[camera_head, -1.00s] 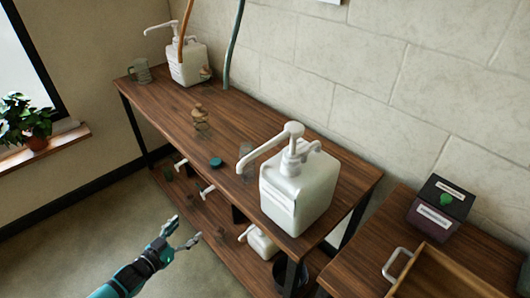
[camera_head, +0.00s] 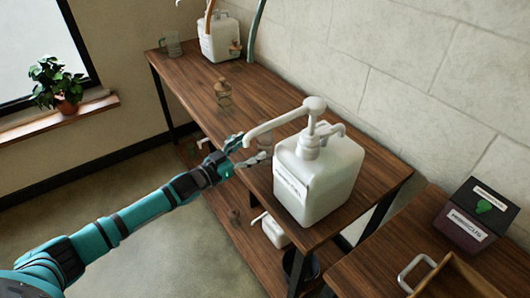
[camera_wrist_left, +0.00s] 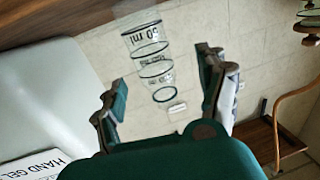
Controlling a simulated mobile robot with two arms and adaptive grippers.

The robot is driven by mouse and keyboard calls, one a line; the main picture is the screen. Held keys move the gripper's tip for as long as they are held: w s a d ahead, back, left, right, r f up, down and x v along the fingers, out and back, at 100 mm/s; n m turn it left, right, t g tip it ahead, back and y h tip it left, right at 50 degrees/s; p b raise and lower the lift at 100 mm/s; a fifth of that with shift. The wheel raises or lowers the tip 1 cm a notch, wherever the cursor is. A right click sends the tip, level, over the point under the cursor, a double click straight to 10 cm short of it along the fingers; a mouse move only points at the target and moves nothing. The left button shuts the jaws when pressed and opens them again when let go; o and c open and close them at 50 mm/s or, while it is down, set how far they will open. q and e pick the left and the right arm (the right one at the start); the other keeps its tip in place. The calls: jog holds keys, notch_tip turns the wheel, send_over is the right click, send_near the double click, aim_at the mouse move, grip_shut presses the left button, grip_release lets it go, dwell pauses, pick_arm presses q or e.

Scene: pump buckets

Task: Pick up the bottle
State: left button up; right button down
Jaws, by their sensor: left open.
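A clear, see-through bottle (camera_wrist_left: 147,55) marked "50 ml" shows in the wrist view, ahead of and between my spread fingers. In the head view this bottle (camera_head: 266,141) is faint, on the table by the nozzle of the near pump bucket, just beyond my fingertips. My left gripper (camera_head: 250,148) is open and empty at the table's front edge; its two fingers also show apart in the wrist view (camera_wrist_left: 162,70). I cannot tell whether a finger touches the bottle. My right gripper is in neither view.
The large white pump bucket (camera_head: 318,178) stands right of my gripper, its nozzle close above. A dark box (camera_head: 476,214) stands at right.

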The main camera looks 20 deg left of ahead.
aim_at(259, 146)
pick_arm(q)
jog(key=shift+w+d, duration=0.15)
jog(key=shift+w, duration=0.05)
jog(key=shift+w+d+f+b, duration=0.15)
jog(key=shift+w+d+b, duration=0.1)
jog(key=shift+b, duration=0.1)
jog(key=x, duration=0.1)
jog(key=b+x, duration=0.2)
jog(key=shift+w+d+f, duration=0.15)
jog(key=shift+d+f, duration=0.1)
jog(key=shift+d, duration=0.15)
jog(key=shift+w+d+r+b, duration=0.1)
jog(key=shift+w+d+b, duration=0.1)
jog(key=shift+w+b, duration=0.2)
jog(key=c, duration=1.2)
jog(key=shift+o, duration=0.2)
